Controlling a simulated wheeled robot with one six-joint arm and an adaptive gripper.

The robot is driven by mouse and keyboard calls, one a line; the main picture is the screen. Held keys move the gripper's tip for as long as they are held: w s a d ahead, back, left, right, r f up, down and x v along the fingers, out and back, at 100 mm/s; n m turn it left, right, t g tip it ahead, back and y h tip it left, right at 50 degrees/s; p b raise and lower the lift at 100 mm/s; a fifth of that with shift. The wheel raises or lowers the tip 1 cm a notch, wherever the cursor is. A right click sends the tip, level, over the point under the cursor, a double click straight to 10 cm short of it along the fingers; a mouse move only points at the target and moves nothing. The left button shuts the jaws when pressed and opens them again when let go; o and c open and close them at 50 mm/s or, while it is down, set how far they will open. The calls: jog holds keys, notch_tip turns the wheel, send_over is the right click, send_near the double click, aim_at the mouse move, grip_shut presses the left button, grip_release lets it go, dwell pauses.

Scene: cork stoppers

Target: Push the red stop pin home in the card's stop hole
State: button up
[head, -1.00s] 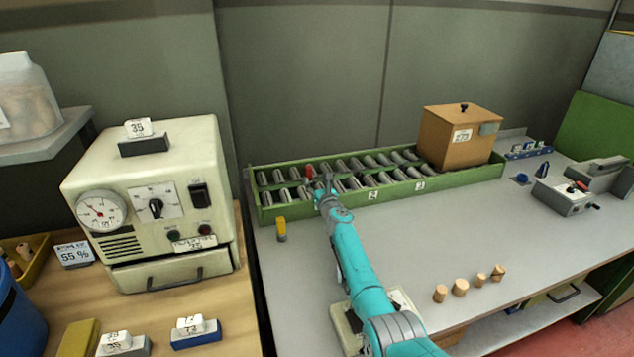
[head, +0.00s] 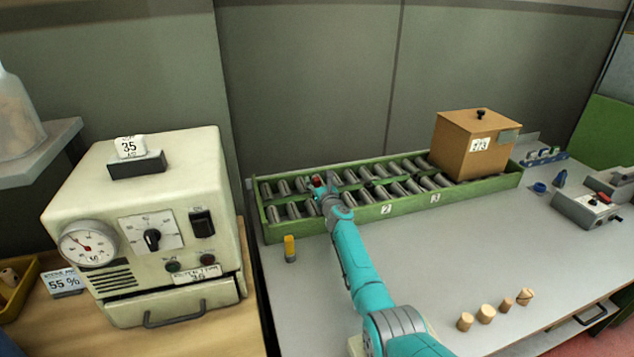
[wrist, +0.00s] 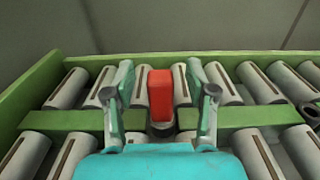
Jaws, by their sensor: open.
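The red stop pin (wrist: 161,95) stands upright at the green middle rail (wrist: 80,121) of the roller track, with a dark round part at its foot. How deep it sits in its hole is hidden. My gripper (wrist: 160,82) is open, with one finger on each side of the pin and a gap to both. In the head view the pin (head: 317,180) shows just behind my gripper (head: 322,187), near the left part of the track. Number tags 2 (head: 386,209) and 3 (head: 435,198) are on the track's front rail. I cannot tell which card is meant.
A wooden box (head: 462,150) stands on the rollers at the track's right end. A yellow-topped peg (head: 290,247) stands in front of the track. Several corks (head: 487,314) stand near the bench's front edge. A cream machine (head: 150,215) is at the left.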

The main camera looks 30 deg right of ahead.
grip_shut()
jog(key=shift+r, duration=0.6)
jog(key=shift+r, duration=0.15)
